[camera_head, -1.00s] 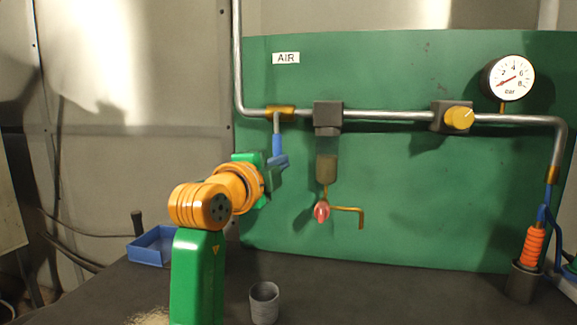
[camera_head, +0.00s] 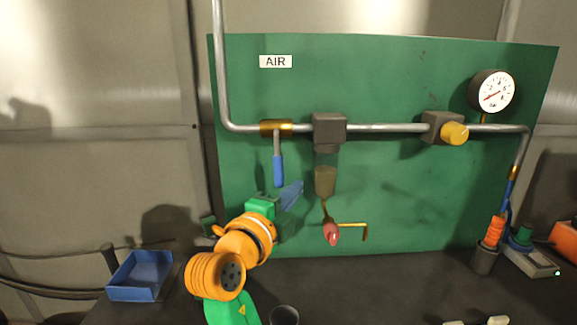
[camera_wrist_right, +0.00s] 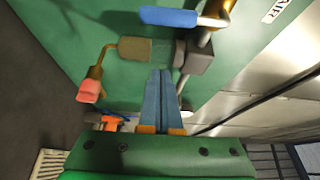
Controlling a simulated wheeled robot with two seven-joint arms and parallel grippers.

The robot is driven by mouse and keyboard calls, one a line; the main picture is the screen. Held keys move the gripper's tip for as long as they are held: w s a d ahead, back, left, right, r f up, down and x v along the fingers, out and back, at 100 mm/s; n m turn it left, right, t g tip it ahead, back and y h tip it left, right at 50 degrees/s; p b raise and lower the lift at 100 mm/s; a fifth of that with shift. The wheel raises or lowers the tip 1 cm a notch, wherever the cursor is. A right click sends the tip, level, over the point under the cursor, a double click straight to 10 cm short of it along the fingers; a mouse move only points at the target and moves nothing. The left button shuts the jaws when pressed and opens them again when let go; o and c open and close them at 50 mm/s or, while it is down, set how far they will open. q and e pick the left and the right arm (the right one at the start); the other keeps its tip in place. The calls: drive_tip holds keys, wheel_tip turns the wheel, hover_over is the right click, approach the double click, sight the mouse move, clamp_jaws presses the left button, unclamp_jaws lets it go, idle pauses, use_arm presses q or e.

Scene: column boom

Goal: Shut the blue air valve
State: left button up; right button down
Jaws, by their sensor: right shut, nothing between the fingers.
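The blue valve handle (camera_head: 278,170) hangs straight down from the brass valve body (camera_head: 268,127), crosswise to the horizontal pipe. It also shows at the top of the right wrist view (camera_wrist_right: 170,17). The AIR label (camera_head: 276,61) is above it on the green panel. My right gripper (camera_head: 294,194) is just below and right of the handle's lower end in the head view. Its blue fingers are together and empty in the right wrist view (camera_wrist_right: 161,85), apart from the handle. My left gripper is out of view.
A filter bowl (camera_head: 325,181) with a red drain knob (camera_head: 331,233) and bent brass rod is right of my gripper. A yellow regulator knob (camera_head: 454,133) and pressure gauge (camera_head: 492,92) are farther right. A blue tray (camera_head: 140,276) and grey cup (camera_head: 284,315) are on the bench.

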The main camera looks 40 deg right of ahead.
sight(278, 158)
use_arm(q)
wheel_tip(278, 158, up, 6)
drive_tip(key=p, duration=0.5)
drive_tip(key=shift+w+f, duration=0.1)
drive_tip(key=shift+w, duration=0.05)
use_arm(e)
drive_tip(key=w+d, duration=0.2)
drive_tip(key=w, duration=0.3)
drive_tip(key=shift+w+d, duration=0.25)
drive_tip(key=shift+d, duration=0.15)
drive_tip(key=shift+d+f, duration=0.1)
drive_tip(key=shift+f, duration=0.05)
use_arm(q)
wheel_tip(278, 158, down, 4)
drive_tip(key=b, duration=0.4)
use_arm(e)
drive_tip(key=shift+w+a+m, duration=0.35)
drive_tip(key=shift+a+m, duration=0.05)
drive_tip(key=shift+a, duration=0.05)
